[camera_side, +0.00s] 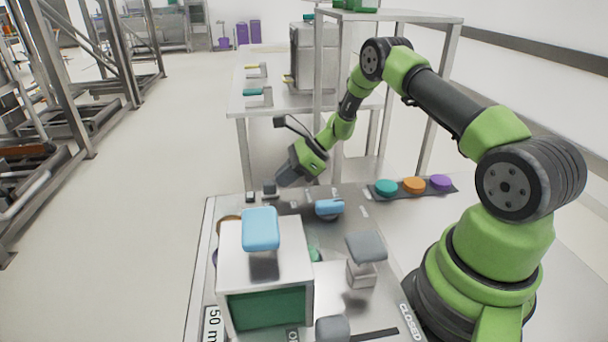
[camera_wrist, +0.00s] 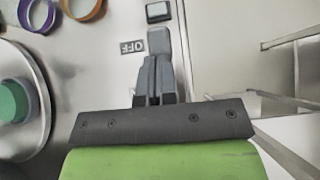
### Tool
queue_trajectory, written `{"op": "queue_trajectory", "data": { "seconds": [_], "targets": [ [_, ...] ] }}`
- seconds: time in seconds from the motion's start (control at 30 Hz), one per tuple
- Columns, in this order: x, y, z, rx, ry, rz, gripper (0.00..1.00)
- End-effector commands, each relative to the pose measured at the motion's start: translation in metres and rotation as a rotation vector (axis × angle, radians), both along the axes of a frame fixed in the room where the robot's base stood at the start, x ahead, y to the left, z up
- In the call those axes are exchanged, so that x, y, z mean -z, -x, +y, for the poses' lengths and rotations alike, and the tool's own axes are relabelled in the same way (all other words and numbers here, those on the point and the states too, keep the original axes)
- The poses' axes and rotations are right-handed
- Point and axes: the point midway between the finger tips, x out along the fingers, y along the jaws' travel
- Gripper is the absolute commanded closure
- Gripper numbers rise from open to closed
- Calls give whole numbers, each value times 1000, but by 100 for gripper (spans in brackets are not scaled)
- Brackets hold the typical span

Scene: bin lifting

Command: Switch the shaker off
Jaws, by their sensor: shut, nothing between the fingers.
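An OFF label (camera_wrist: 133,47) lies on the metal surface in the wrist view. Beside it, a grey block (camera_wrist: 159,40) shows at the tips of my gripper (camera_wrist: 157,62); I cannot tell whether it is a button or part of the fingers, or whether they touch. A grey-topped button in a black frame (camera_wrist: 158,12) sits just beyond. My gripper is shut and empty, and in the side view it points down (camera_side: 281,182) near two small dark switches, one left (camera_side: 250,196) and one closer (camera_side: 269,188). A round metal plate (camera_wrist: 38,75) with a green-topped item, possibly the shaker, is at left.
A metal box (camera_side: 262,262) with a blue handle stands at the bench front. Blue-topped (camera_side: 329,207) and grey-topped (camera_side: 362,258) items stand right of it. Teal (camera_side: 385,187), orange (camera_side: 414,185) and purple (camera_side: 440,182) discs lie on a dark strip. Purple (camera_wrist: 35,14) and orange (camera_wrist: 82,8) rings are near the plate.

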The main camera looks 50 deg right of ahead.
Motion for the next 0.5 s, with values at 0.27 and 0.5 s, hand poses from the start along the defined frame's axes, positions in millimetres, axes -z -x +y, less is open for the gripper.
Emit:
{"op": "queue_trajectory", "data": {
  "seconds": [0.27,0.5],
  "targets": [
    [0,28,-29,7,0,2,100],
    [-39,57,-59,5,3,-2,100]
  ]
}}
